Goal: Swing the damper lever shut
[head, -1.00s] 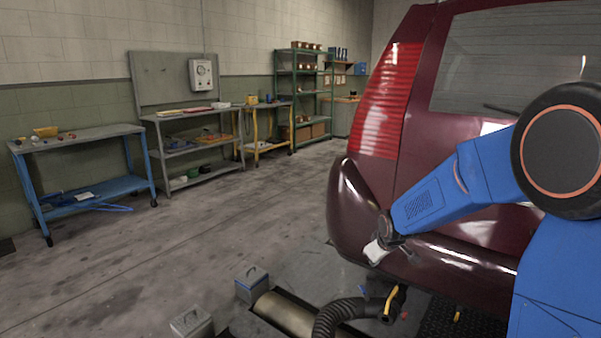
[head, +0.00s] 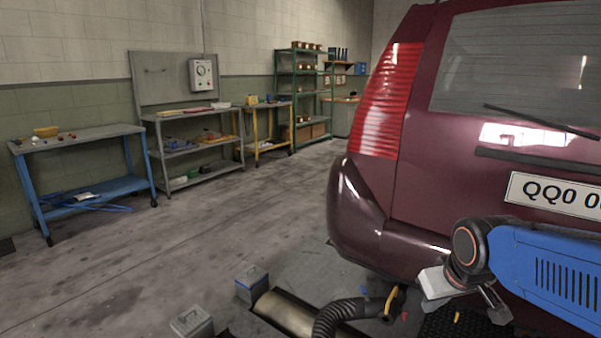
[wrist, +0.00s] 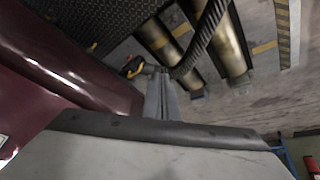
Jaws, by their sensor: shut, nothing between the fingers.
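A yellow lever (head: 391,303) stands on the end of a black ribbed hose (head: 340,313), low behind the car's bumper. I take it for the damper lever. In the wrist view the lever (wrist: 134,68) shows small, just left of my fingertips in the picture. My gripper (wrist: 161,76) is shut and empty, its two grey fingers side by side. It looks clear of the lever, though the depth between them is hard to judge. In the head view my gripper's light grey end is in front of the bumper, right of the lever.
The dark red car (head: 405,225) fills the right side, its bumper close above the hose end. Floor rollers (head: 285,313) and small grey boxes (head: 251,285) lie left of the hose. Benches and shelves line the far wall. The floor between is open.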

